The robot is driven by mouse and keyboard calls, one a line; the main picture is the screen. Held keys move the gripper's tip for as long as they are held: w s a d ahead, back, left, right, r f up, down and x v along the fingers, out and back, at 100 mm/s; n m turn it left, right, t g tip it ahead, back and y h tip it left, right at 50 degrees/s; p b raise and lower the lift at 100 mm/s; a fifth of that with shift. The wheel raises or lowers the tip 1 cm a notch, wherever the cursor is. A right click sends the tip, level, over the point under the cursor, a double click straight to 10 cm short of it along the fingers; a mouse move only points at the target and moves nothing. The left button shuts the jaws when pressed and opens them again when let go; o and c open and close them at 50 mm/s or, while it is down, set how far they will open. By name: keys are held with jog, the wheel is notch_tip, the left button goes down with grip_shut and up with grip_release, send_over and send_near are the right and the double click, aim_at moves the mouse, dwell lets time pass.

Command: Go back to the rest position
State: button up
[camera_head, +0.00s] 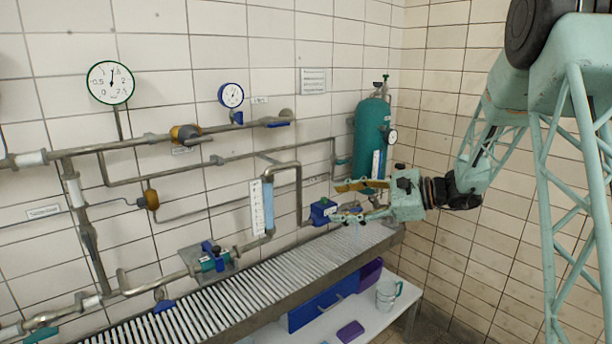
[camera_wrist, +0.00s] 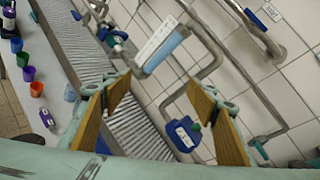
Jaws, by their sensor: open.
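My gripper (camera_head: 340,202) is in the right half of the head view, in front of the tiled wall and above the far end of the slatted grating (camera_head: 235,300). Its two fingers are spread with nothing between them. In the wrist view my gripper (camera_wrist: 160,92) shows two tan-padded fingers wide apart. A blue box-like fitting (camera_head: 322,211) on the pipe appears just left of the fingers in the head view; it also shows between them in the wrist view (camera_wrist: 183,135). I cannot tell how far it is from the fingers.
A teal gas cylinder (camera_head: 370,135) stands behind my gripper near the corner. Pipes, a large gauge (camera_head: 110,82) and a smaller gauge (camera_head: 231,95) line the wall. A white shelf (camera_head: 375,310) below bears cups (camera_head: 386,292) and a purple object (camera_head: 350,331).

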jog(key=s+a+r+n+g+h, duration=0.1)
jog(key=s+r+n+g+h, duration=0.15)
jog(key=s, duration=0.85)
jog(key=s+a+r+n+g+h, duration=0.1)
jog(key=s+a+r+n, duration=0.15)
jog(key=s, duration=0.75)
jog(key=s+a+r+n+g+h, duration=0.1)
jog(key=s+r+n+h, duration=0.15)
jog(key=s, duration=0.85)
jog(key=s+d+n+h, duration=0.2)
jog(key=s+d, duration=0.3)
jog(key=s, duration=0.4)
jog(key=s+d+n+t+h, duration=0.1)
jog(key=s+d+n+h, duration=0.2)
jog(key=s+d, duration=0.2)
jog(key=s+d+n+t+h, duration=0.1)
jog(key=s+d, duration=0.4)
jog(key=s, duration=0.7)
jog(key=shift+s+r+n+h, duration=0.3)
jog(key=shift+n+h, duration=0.4)
jog(key=shift+n, duration=0.55)
jog(key=shift+a, duration=0.15)
